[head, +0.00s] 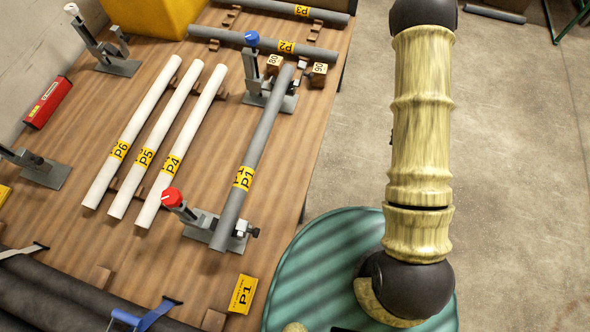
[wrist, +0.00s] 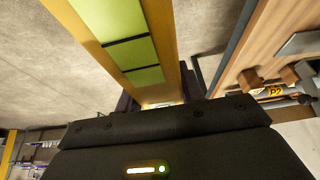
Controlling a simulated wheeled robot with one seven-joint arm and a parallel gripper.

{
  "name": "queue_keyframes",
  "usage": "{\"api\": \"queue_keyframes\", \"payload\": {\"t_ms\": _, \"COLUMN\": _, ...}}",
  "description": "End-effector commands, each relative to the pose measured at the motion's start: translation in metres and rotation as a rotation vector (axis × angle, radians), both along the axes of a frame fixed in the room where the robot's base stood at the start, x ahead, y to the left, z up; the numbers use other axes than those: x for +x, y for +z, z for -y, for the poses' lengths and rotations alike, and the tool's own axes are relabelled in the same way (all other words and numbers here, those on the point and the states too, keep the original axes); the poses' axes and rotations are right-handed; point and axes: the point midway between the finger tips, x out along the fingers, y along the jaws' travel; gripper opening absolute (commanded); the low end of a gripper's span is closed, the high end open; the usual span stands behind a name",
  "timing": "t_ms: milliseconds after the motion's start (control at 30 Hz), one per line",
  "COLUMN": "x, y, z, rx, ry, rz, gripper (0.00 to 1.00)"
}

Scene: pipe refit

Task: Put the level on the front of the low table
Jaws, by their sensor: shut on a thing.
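The level (wrist: 125,40) appears in the wrist view as a long yellow bar with bright green panels. It runs from my gripper (wrist: 160,98) towards the top left of the picture. My gripper is shut on its near end; the grip itself is mostly hidden behind the black gripper body. In the head view my arm bends down at the right, and neither the gripper nor the level shows clearly there. A low table that is clearly apart from the wooden worktop cannot be made out.
A wooden worktop (head: 75,150) fills the left of the head view. White pipes (head: 130,135), grey pipe P1 (head: 262,140), clamps and a red box (head: 47,102) are on it. The worktop's edge also shows in the wrist view (wrist: 237,70). Concrete floor (head: 510,130) is mostly clear at right.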

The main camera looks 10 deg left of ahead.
Motion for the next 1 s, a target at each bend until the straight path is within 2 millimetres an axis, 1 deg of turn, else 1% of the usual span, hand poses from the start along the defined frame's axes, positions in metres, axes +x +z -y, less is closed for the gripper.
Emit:
{"api": "queue_keyframes", "payload": {"t_ms": 133, "x": 0.008, "y": -0.005, "z": -0.012, "rx": 0.003, "ry": 0.001, "rz": 0.005, "gripper": 0.03}}
{"api": "queue_keyframes", "payload": {"t_ms": 233, "x": 0.018, "y": -0.011, "z": -0.032, "rx": 0.003, "ry": 0.0, "rz": 0.007, "gripper": 0.03}}
{"api": "queue_keyframes", "payload": {"t_ms": 267, "x": 0.021, "y": -0.013, "z": -0.04, "rx": 0.005, "ry": -0.001, "rz": 0.008, "gripper": 0.03}}
{"api": "queue_keyframes", "payload": {"t_ms": 333, "x": 0.028, "y": -0.017, "z": -0.062, "rx": 0.005, "ry": -0.005, "rz": 0.009, "gripper": 0.03}}
{"api": "queue_keyframes", "payload": {"t_ms": 467, "x": 0.031, "y": -0.025, "z": -0.11, "rx": 0.005, "ry": -0.018, "rz": 0.007, "gripper": 0.03}}
{"api": "queue_keyframes", "payload": {"t_ms": 500, "x": 0.03, "y": -0.027, "z": -0.126, "rx": 0.005, "ry": -0.024, "rz": 0.006, "gripper": 0.03}}
{"api": "queue_keyframes", "payload": {"t_ms": 567, "x": 0.027, "y": -0.03, "z": -0.149, "rx": 0.004, "ry": -0.031, "rz": 0.005, "gripper": 0.03}}
{"api": "queue_keyframes", "payload": {"t_ms": 600, "x": 0.023, "y": -0.032, "z": -0.165, "rx": 0.004, "ry": -0.035, "rz": 0.004, "gripper": 0.03}}
{"api": "queue_keyframes", "payload": {"t_ms": 700, "x": 0.012, "y": -0.036, "z": -0.198, "rx": 0.003, "ry": -0.046, "rz": 0.003, "gripper": 0.03}}
{"api": "queue_keyframes", "payload": {"t_ms": 800, "x": -0.001, "y": -0.04, "z": -0.226, "rx": 0.001, "ry": -0.056, "rz": 0.002, "gripper": 0.03}}
{"api": "queue_keyframes", "payload": {"t_ms": 1000, "x": -0.029, "y": -0.049, "z": -0.272, "rx": 0.0, "ry": -0.068, "rz": 0.002, "gripper": 0.03}}
